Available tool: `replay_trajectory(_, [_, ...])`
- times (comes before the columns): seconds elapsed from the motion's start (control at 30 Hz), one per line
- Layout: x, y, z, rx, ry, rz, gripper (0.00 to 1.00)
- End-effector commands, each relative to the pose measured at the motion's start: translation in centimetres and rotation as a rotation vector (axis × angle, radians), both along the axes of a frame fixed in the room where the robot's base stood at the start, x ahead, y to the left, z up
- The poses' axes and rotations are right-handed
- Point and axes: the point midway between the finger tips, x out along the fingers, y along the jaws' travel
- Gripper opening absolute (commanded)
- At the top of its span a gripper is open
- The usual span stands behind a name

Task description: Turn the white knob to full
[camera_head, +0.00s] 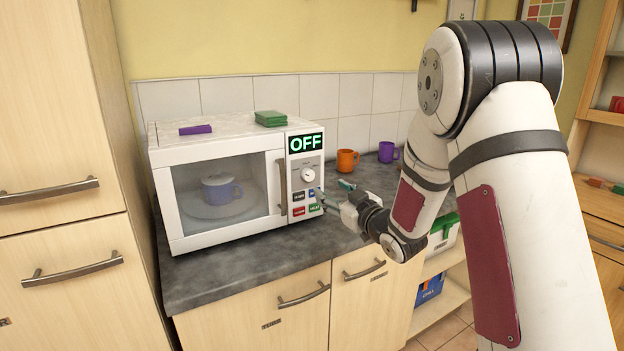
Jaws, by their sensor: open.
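The white knob (308,175) sits on the control panel at the right side of a white microwave (231,140). A display (306,143) above the knob reads OFF in green. Several small coloured buttons (299,211) are below the knob. My gripper (333,197) is open, in front of the panel's right edge, lower and to the right of the knob and apart from it. Its fingers are small in this view, and I cannot tell how far they are from the panel buttons.
A blue mug (221,189) is behind the closed microwave door. A green stack (270,118) and a purple object (195,130) lie on top. A tall cabinet (50,150) borders the left.

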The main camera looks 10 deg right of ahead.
Motion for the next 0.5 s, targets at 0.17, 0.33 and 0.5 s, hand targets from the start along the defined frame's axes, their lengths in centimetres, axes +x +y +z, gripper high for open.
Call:
replay_trajectory(0.17, [3.5, 1.1, 0.0, 0.000, 0.000, 0.003, 0.51])
replay_trajectory(0.33, [6.7, 2.0, 0.0, -0.001, -0.001, 0.002, 0.51])
replay_trajectory(0.5, [9.1, 2.6, 0.0, 0.000, 0.001, 0.000, 0.51])
